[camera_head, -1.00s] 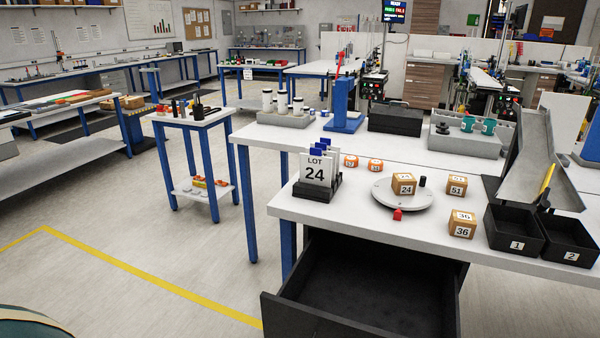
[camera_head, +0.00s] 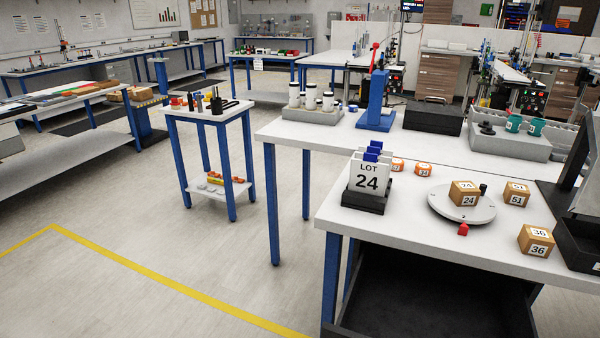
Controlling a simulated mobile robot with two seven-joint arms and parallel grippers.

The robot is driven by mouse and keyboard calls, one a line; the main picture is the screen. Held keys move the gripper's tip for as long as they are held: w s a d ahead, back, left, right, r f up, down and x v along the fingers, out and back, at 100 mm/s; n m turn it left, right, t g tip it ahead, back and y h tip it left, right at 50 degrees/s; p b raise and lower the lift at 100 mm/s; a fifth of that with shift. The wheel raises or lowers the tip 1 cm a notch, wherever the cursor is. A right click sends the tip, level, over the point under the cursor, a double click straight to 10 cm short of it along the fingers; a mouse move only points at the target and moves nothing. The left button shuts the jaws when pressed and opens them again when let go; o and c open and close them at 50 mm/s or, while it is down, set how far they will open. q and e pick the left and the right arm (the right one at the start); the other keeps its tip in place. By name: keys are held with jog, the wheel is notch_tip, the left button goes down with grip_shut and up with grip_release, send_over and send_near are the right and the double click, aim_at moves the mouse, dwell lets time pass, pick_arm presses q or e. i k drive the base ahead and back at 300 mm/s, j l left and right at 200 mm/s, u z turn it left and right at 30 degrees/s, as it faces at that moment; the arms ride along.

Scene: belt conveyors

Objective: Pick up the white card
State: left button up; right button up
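A white card (camera_head: 368,178) printed "LOT 24" stands upright in a black holder (camera_head: 364,200) near the left end of the near white table. Other cards with blue tops (camera_head: 373,150) stand behind it in the same holder. Neither of my grippers shows in the head view.
A round grey turntable (camera_head: 440,206) carries a cardboard box (camera_head: 464,193) marked 24. Boxes marked 51 (camera_head: 516,194) and 36 (camera_head: 536,240) stand to its right. A red piece (camera_head: 463,229) lies in front. Below the tabletop, a dark drawer (camera_head: 420,300) stands open.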

aim_at(368, 175)
jog(key=i+j+u, duration=0.15)
jog(key=j+u, duration=0.15)
jog(key=u, duration=0.15)
jog(key=i+j+u, duration=0.2)
jog(key=u, duration=0.25)
jog(key=i+j+u, duration=0.2)
jog(key=u, duration=0.3)
jog(key=i+j+z, duration=0.3)
jog(key=i, duration=0.2)
jog(key=i+j+z, duration=0.3)
jog(key=i, duration=0.2)
jog(key=i+z, duration=0.1)
jog(key=z, duration=0.3)
jog(key=i+z, duration=0.15)
jog(key=z, duration=0.3)
jog(key=i+j+z, duration=0.1)
jog(key=z, duration=0.3)
jog(key=i+j+z, duration=0.1)
jog(key=z, duration=0.35)
jog(key=i+j+z, duration=0.1)
jog(key=z, duration=0.3)
jog(key=i+j+z, duration=0.1)
jog(key=z, duration=0.3)
jog(key=i+j+z, duration=0.1)
jog(key=z, duration=0.25)
jog(key=j+z, duration=0.2)
jog(key=z, duration=0.2)
